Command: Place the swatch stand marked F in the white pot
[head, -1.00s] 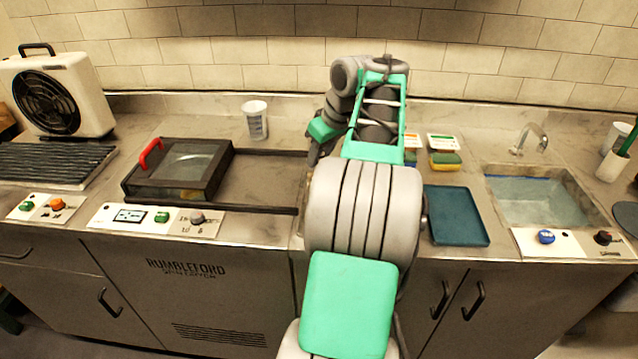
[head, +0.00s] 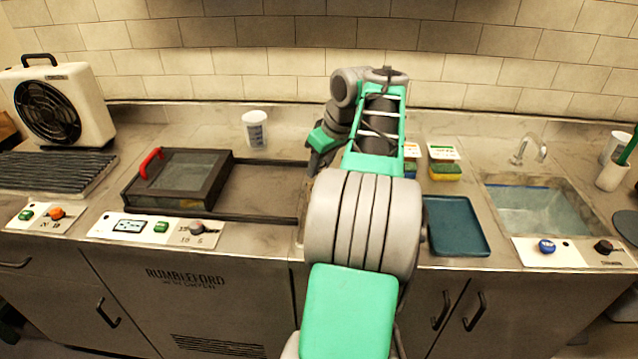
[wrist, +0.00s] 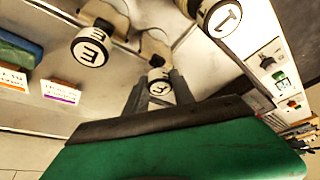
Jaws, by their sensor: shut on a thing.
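In the wrist view, my gripper (wrist: 160,92) is shut on a stand with a round white label (wrist: 160,87). The letter is small and looks like F, but I cannot read it surely. Other stands with round labels are near: one marked E (wrist: 90,48), one that looks like 1 or J (wrist: 220,14), and one just beyond the fingers (wrist: 157,61). In the head view my arm hides the gripper and the stands. A white pot-like container (head: 612,171) with a green-handled tool stands at the far right; a white cup (head: 255,131) stands at the back left. I cannot tell which is the white pot.
A sink (head: 540,208) lies right of a blue tray (head: 456,226). Sponges (head: 445,172) sit behind the tray. A dark lidded box with a red handle (head: 178,180) and a fan heater (head: 58,104) stand on the left. Counter around the white cup is clear.

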